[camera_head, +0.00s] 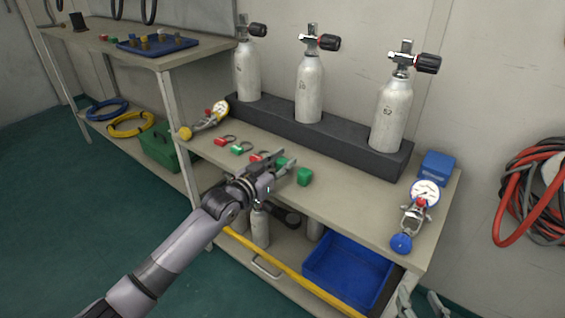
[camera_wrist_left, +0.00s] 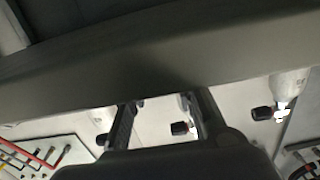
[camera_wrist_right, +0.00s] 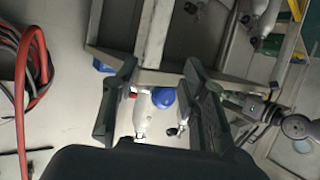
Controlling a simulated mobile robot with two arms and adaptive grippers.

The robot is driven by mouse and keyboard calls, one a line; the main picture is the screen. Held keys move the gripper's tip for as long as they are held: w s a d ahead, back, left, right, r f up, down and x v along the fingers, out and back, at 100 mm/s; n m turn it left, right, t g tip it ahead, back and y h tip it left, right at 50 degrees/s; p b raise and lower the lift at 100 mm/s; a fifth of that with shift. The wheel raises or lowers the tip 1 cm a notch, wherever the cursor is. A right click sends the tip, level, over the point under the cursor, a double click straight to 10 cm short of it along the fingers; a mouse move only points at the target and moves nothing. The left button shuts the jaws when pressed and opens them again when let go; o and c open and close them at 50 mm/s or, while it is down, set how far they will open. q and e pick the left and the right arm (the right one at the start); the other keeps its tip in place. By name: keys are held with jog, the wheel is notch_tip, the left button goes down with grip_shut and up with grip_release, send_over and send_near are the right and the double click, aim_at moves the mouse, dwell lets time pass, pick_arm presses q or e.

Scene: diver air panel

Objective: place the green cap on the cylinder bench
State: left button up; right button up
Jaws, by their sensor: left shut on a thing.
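My left gripper (camera_head: 290,169) reaches in over the front edge of the cylinder bench (camera_head: 340,205). It is shut on a green cap (camera_head: 304,177), which shows at its fingertips. I cannot tell whether the cap touches the bench top. In the left wrist view the fingers (camera_wrist_left: 163,112) show, but the cap does not; a broad grey band crosses in front. My right gripper (camera_wrist_right: 155,85) is open and empty in its wrist view. Its fingertips show at the bottom right of the head view (camera_head: 421,302).
Three grey cylinders (camera_head: 309,90) stand in a dark rack (camera_head: 350,145) along the back. Small red and green caps (camera_head: 237,149) lie left of my left gripper. A gauge with a blue knob (camera_head: 401,243) lies at the right end. A blue bin (camera_head: 347,270) sits below.

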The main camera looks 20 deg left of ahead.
pick_arm(q)
jog(key=o, duration=0.7)
jog(key=shift+o, duration=0.2)
jog(key=shift+s+a, duration=0.1)
jog(key=shift+s, duration=0.2)
jog(key=f+p+v, duration=0.1)
jog(key=p+v, duration=0.2)
jog(key=v, duration=0.8)
jog(key=s+d+f+g+y, duration=0.2)
jog(key=s+d+f+g, duration=0.35)
jog(key=s+f, duration=0.45)
jog(key=s+f+n+g+y, duration=0.1)
jog(key=s+g, duration=0.1)
jog(key=s, duration=0.6)
jog(key=s+f+g+y, duration=0.2)
jog(key=s, duration=0.6)
jog(key=shift+s+a+f+n+g, duration=0.25)
jog(key=shift+a+n+g, duration=0.1)
jog(key=shift+a+n, duration=0.05)
pick_arm(e)
jog(key=s+d+f+g+h, duration=0.2)
jog(key=s+d+f+g, duration=0.2)
jog(key=s+f+g, duration=0.3)
jog(key=s+f, duration=0.1)
jog(key=s, duration=0.2)
jog(key=shift+f, duration=0.25)
